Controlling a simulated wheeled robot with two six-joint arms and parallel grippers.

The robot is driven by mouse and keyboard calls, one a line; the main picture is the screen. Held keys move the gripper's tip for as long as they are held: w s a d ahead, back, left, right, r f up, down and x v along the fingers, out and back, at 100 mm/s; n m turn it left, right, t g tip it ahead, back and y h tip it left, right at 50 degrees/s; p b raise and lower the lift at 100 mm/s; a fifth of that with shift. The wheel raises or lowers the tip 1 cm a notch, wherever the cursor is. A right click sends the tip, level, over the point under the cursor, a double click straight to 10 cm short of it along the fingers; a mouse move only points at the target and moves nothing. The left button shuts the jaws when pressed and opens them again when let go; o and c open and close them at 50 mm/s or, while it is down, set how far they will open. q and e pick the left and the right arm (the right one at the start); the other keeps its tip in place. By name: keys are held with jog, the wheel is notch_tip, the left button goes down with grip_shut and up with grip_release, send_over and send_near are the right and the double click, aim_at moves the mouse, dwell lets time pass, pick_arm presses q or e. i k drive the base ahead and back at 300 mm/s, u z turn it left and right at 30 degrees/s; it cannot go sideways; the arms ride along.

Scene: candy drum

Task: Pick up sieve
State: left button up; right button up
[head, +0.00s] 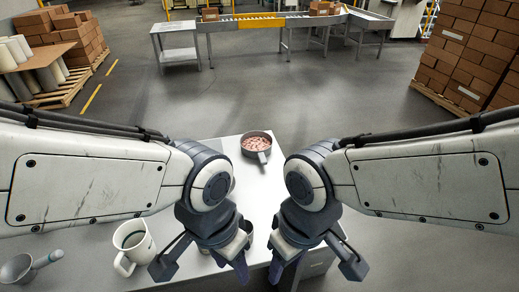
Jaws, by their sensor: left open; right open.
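A round grey pan-like vessel with a short handle (257,145), holding pinkish pieces, sits at the far end of the white table. A grey scoop-shaped thing with a handle (17,269) lies at the near left, partly cut off by the picture edge. I cannot tell which of these is the sieve. My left gripper (205,265) is open and empty over the table, right of a white jug. My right gripper (314,262) is open and empty near the table's right edge. Both are apart from the two handled things.
The white jug (133,246) stands on the white table (215,150). A grey round object is mostly hidden behind my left gripper. The middle of the table is partly bare. A conveyor (260,23) and box stacks stand far off on the floor.

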aim_at(254, 144)
jog(key=z, duration=0.35)
jog(key=i, duration=0.8)
jog(key=z, duration=0.45)
